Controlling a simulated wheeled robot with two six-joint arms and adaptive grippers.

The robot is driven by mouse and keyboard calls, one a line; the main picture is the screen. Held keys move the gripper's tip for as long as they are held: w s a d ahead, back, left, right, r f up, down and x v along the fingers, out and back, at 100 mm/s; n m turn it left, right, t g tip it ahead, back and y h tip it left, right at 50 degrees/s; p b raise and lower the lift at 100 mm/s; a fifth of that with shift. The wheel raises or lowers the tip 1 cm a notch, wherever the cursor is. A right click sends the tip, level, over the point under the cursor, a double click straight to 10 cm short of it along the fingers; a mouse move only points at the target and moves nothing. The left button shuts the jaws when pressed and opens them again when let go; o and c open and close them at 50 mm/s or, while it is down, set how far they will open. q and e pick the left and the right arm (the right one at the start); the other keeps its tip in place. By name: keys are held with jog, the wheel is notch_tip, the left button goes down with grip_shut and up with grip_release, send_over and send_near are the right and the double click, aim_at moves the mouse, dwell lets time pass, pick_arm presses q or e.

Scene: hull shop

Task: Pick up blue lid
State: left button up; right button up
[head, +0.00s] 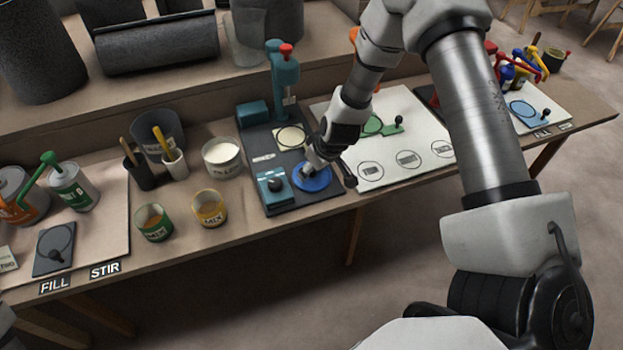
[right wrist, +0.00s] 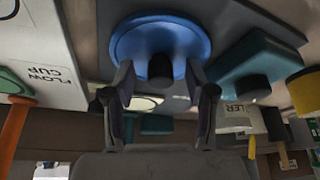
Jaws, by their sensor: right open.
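The blue lid (head: 318,184), a round disc with a dark knob, lies on the dark board near the table's front edge. My right gripper (head: 313,166) is above it in the head view and hides part of it. In the right wrist view the blue lid (right wrist: 145,35) shows with its black knob (right wrist: 160,70) between the tips of my right gripper (right wrist: 160,82). The fingers are open, one on each side of the knob. I cannot tell whether they touch it. My left gripper is not in view.
A teal press (head: 284,85) and a teal block with a black knob (head: 273,186) stand on the same board. MIX cups (head: 209,208) and a white-filled tub (head: 222,158) are to the left. A white panel (head: 400,160) with a green lid (head: 375,125) lies right.

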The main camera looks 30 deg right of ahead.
jog(key=shift+r, duration=0.1)
jog(key=shift+c, duration=0.3)
jog(key=c, duration=0.8)
jog(key=shift+c, duration=0.2)
